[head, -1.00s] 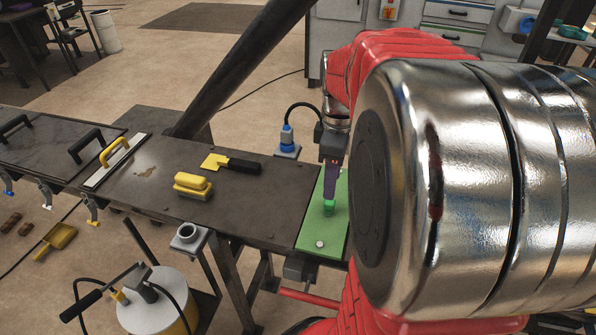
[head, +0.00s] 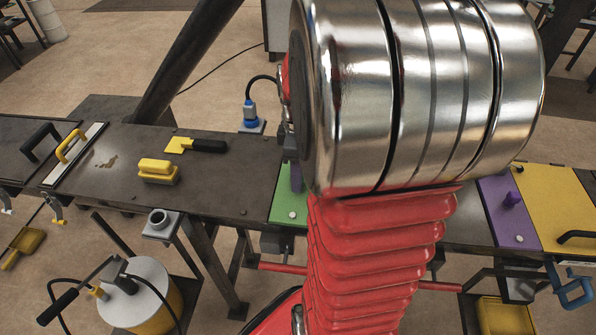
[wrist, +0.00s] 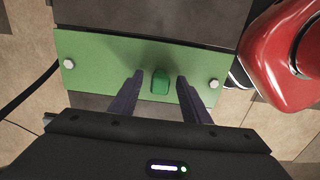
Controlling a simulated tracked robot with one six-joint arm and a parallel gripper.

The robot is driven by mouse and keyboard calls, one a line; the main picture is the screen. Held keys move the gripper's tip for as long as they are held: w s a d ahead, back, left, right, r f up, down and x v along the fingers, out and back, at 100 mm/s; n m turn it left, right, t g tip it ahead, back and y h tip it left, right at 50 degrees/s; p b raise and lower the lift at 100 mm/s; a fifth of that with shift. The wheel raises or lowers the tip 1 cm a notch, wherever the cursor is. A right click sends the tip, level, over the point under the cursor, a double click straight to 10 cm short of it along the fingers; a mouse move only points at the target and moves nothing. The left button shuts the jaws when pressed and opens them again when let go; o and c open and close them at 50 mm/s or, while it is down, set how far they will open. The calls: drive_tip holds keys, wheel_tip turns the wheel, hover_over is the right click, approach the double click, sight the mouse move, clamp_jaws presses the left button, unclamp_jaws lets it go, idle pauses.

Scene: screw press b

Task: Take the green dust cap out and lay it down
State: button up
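The green dust cap (wrist: 160,82) stands on the green plate (wrist: 100,62), near the plate's middle, in the wrist view. My gripper (wrist: 158,80) is open, with one dark purple finger on each side of the cap and a gap on both sides. In the head view the green plate (head: 285,207) shows only in part, and my arm hides the cap. One finger of my gripper (head: 296,178) shows beside the arm there.
The dark bench left of the plate holds a yellow brush (head: 158,171) and a yellow-black scraper (head: 195,145). A blue plug connector (head: 250,115) stands behind. A purple plate (head: 508,212) lies to the right. Bare bench top lies between brush and green plate.

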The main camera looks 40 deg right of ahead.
clamp_jaws()
idle(0.6)
